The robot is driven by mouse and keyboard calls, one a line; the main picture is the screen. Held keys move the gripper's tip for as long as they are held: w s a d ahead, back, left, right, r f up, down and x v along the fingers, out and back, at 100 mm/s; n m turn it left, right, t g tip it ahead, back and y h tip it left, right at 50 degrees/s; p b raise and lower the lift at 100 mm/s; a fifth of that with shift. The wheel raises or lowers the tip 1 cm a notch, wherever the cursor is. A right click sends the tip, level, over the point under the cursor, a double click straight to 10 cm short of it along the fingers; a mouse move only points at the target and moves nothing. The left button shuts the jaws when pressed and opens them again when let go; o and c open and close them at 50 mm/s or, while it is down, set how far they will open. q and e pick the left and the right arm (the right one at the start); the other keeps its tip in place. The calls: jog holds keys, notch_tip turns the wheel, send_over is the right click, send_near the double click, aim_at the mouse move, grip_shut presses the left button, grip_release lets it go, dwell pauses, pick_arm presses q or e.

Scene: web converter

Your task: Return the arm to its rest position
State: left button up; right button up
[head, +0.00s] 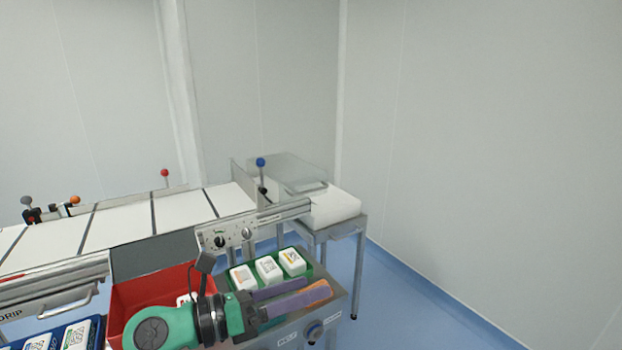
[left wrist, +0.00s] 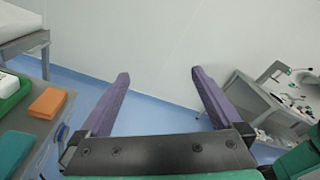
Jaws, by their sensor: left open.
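My left arm, green with a black wrist, reaches in from the bottom of the head view. My left gripper (head: 305,290) has two purple fingers pointing right, over the right end of the machine's front counter. In the left wrist view my left gripper (left wrist: 160,73) is open, with nothing between the fingers; wall and blue floor show beyond them. An orange block (head: 319,291) shows by the fingertips in the head view. In the left wrist view the orange block (left wrist: 48,102) lies on the counter, left of the fingers and apart from them. My right gripper is not in view.
A green tray (head: 307,264) with white cartons sits behind the fingers. A red bin (head: 150,291) and a blue tray (head: 97,334) lie left. A teal block (left wrist: 12,150) is on the counter. A grey bench (left wrist: 240,95) stands right in the wrist view. Floor right of the machine is clear.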

pick_arm(q)
jog(key=w+a+r+n+t+y, duration=0.35)
jog(key=a+r+n+t, duration=0.35)
jog(key=n+t, duration=0.55)
jog(key=w+a+f+n+y, duration=0.2)
jog(key=a+f+n+y, duration=0.2)
jog(key=a+n+y, duration=0.6)
jog(key=s+a+f+n+g+y, duration=0.1)
jog(key=a+f+n+g+y, duration=0.4)
jog(key=f+n, duration=0.7)
jog(key=s+f+n+g+h, duration=0.3)
jog(key=s+f+n+g, duration=0.3)
jog(key=s+f+g, duration=1)
jog(key=s+f+t+p, duration=0.2)
jog(key=f, duration=0.9)
jog(key=s+f+t+p, duration=0.1)
jog(key=s+f, duration=0.2)
jog(key=f, duration=0.8)
jog(key=s+a+f+g+p, duration=0.1)
jog(key=s+a+f+p, duration=0.1)
jog(key=s+f, duration=1.1)
jog(key=s+p, duration=0.1)
jog(key=s, duration=0.3)
